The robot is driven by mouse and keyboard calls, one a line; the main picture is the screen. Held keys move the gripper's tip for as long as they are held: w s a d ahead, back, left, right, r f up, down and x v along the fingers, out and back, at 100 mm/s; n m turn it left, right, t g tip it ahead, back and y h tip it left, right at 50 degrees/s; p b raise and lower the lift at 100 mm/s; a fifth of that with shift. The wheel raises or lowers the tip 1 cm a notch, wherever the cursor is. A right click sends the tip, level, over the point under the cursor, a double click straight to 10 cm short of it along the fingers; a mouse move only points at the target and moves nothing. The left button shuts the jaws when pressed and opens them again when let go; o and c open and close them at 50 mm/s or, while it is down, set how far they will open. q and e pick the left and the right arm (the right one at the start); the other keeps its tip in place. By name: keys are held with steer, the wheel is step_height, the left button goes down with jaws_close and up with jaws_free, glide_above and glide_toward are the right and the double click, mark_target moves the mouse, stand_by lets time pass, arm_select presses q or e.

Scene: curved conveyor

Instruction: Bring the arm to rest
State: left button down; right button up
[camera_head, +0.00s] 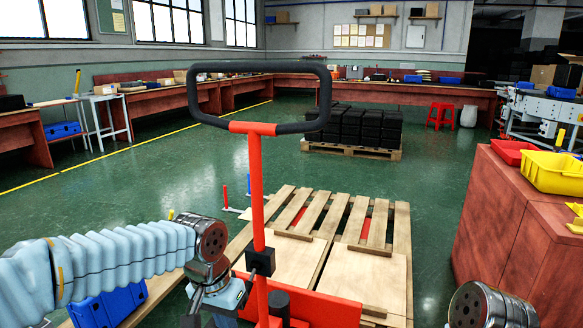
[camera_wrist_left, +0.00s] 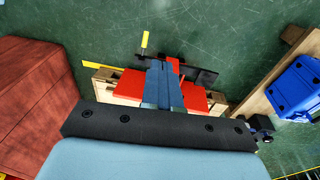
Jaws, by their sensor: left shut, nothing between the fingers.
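My left arm, in a light blue ribbed sleeve (camera_head: 110,262), reaches in from the left in the head view. It bends down at a dark round joint beside the red handle post. In the left wrist view my left gripper (camera_wrist_left: 163,82) points down over red parts and the green floor. Its two blue-grey fingers are together, with nothing seen between them. Its fingertips are hard to make out in the head view. Of my right arm only a round grey joint (camera_head: 480,306) shows at the bottom right; the right gripper is out of view.
A red pallet-truck post with a black loop handle (camera_head: 260,72) stands close beside my left wrist. A wooden pallet (camera_head: 392,270) lies beyond. A blue crate (camera_head: 108,306) is below my left arm. A red cabinet (camera_head: 500,215) with a yellow bin (camera_head: 552,172) stands right.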

arm_select(q)
step_height(320, 180, down, 23)
steer(key=s+d+n+g+h, duration=0.1)
steer(key=s+d+n+h, duration=0.1)
steer(key=d, duration=0.1)
steer(key=s+a+f+n+t, duration=0.1)
steer(key=s+a+f+n, duration=0.1)
steer(key=s+f, duration=1)
step_height(320, 180, down, 3)
steer(key=shift+r+n+h, duration=0.1)
steer(key=shift+n+h, duration=0.3)
steer(key=shift+n, duration=0.5)
steer(key=shift+a, duration=0.1)
